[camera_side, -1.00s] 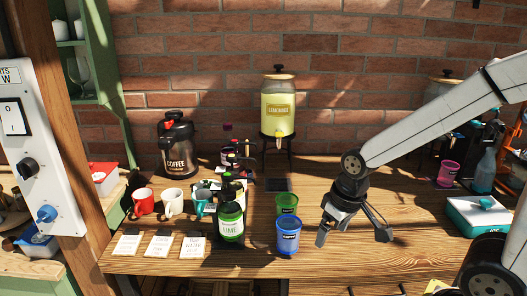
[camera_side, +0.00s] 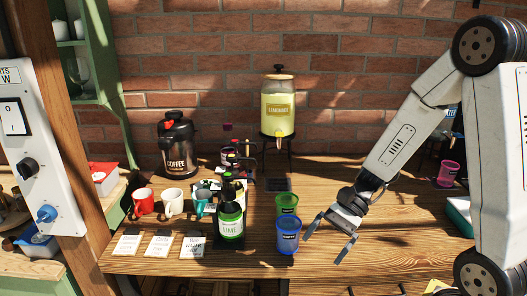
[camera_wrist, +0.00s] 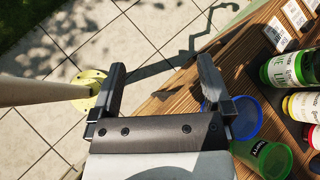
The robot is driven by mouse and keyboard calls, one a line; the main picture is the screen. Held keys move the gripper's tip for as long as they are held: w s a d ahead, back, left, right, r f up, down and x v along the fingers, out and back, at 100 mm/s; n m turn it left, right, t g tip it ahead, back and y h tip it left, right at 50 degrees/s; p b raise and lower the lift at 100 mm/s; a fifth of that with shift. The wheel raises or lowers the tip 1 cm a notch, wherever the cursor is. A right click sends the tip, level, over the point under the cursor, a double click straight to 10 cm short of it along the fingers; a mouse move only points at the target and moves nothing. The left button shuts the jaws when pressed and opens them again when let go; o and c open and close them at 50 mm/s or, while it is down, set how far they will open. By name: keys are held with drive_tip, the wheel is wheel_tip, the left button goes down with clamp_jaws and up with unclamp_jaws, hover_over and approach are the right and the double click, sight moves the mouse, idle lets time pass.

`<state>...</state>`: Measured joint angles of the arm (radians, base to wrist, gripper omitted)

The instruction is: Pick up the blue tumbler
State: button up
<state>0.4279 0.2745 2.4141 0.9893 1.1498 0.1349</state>
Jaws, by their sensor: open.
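The blue tumbler (camera_side: 288,237) stands upright near the front edge of the wooden table, just in front of the green tumbler (camera_side: 287,204). My gripper (camera_side: 325,244) is open and empty, to the right of the blue tumbler and apart from it in the side view. In the wrist view my gripper (camera_wrist: 160,85) shows both fingers spread with pavement between them. The blue tumbler (camera_wrist: 246,118) lies just right of the right finger there, partly hidden by it. The green tumbler (camera_wrist: 268,158) is below it in that view.
A green-labelled lime bottle (camera_side: 231,215) stands left of the tumblers, with cards (camera_side: 159,246) and mugs (camera_side: 173,202) farther left. A lemonade dispenser (camera_side: 278,108) stands behind. A pink cup (camera_side: 447,173) is at the right.

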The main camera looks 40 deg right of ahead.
drive_tip(key=w+d+r+m+t+y, duration=0.2)
drive_tip(key=w+d+m+t, duration=0.6)
drive_tip(key=d+m+t, duration=0.3)
drive_tip(key=m+t, duration=0.1)
approach(288, 229)
drive_tip(key=a+r, duration=0.2)
drive_tip(key=a, duration=0.1)
drive_tip(key=shift+s+a+r, duration=0.15)
drive_tip(key=shift+a+r, duration=0.1)
drive_tip(key=shift+r, duration=0.1)
drive_tip(key=shift+x, duration=1.3)
drive_tip(key=shift+x, duration=2.65)
drive_tip(key=shift+f, duration=0.2)
